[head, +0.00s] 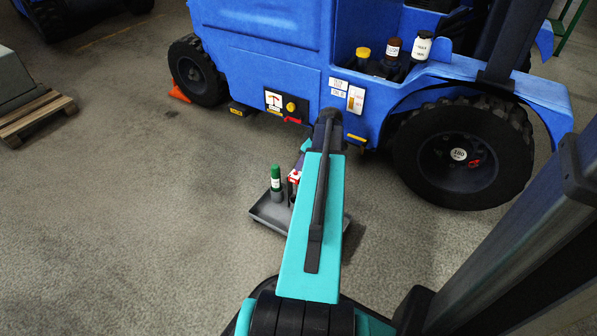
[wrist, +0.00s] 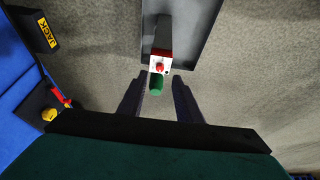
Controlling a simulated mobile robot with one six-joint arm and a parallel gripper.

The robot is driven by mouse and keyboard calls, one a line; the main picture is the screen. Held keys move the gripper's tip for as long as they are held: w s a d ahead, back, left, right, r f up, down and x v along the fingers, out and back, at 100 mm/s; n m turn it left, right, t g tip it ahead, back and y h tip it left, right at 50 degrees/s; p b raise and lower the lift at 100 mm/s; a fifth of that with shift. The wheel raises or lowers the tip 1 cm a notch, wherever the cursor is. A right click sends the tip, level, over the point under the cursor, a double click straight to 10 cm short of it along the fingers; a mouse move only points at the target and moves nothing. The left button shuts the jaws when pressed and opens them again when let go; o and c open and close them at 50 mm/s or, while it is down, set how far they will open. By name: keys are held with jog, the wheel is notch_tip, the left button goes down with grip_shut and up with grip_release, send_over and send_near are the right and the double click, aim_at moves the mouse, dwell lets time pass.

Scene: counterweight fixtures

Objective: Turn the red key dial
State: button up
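A small red handle (head: 292,120), possibly the key dial, sits below a yellow knob (head: 290,106) on the blue vehicle's side. In the wrist view, a red and yellow part (wrist: 62,97) shows beside the yellow knob (wrist: 48,114) at the left edge. A white and red box (wrist: 160,64) with a round red knob stands on a grey tray (wrist: 203,22); I cannot tell which red part is the dial. My gripper (wrist: 158,88) is open, its fingers on either side of a green cap (wrist: 156,83) in the picture, with no visible grip. My arm hides the gripper in the head view.
The blue vehicle (head: 262,45) stands at the back, with a black wheel (head: 462,152) at right. The tray (head: 268,215) on the floor holds a green-capped bottle (head: 276,178). A wooden pallet (head: 35,116) lies far left.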

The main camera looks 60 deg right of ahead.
aim_at(296, 172)
jog(key=shift+b+x, duration=0.95)
jog(key=shift+x, duration=1.85)
grip_shut()
